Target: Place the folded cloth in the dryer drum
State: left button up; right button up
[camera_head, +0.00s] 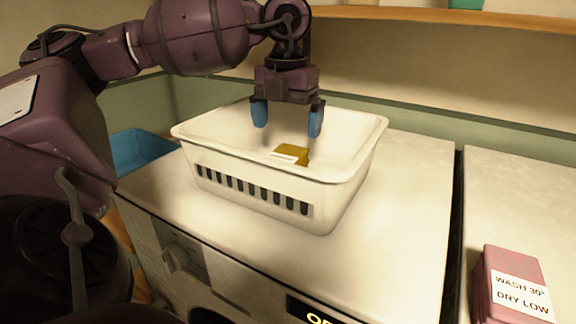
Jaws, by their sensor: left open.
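The basket stands on top of a pale front-loading machine (390,215). My left gripper (288,118) points down over the basket, its blue fingertips apart, with nothing between them. It is above the cloth and appears clear of it. Only the upper edge of a dark round door (215,300) shows at the bottom of the machine's front; no drum interior is visible. My right gripper is out of view.
A pink box (512,285) labelled "WASH 30° DRY LOW" stands on the neighbouring machine (520,210) at right, across a dark gap. A blue bin (140,150) is at left. A wooden shelf (450,14) runs along the wall above. The machine top right of the basket is clear.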

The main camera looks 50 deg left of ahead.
aim_at(284, 156)
pick_arm(q)
jog(key=shift+s+a+f, duration=0.1)
jog(key=shift+a+f, duration=0.05)
jog(key=shift+f, duration=1.85)
jog(key=shift+a+f, duration=0.1)
jog(key=shift+f, duration=1.85)
jog(key=c, duration=1)
jog(key=shift+r+p, duration=0.85)
jog(key=shift+r, duration=9.2)
jog(key=shift+c, duration=0.2)
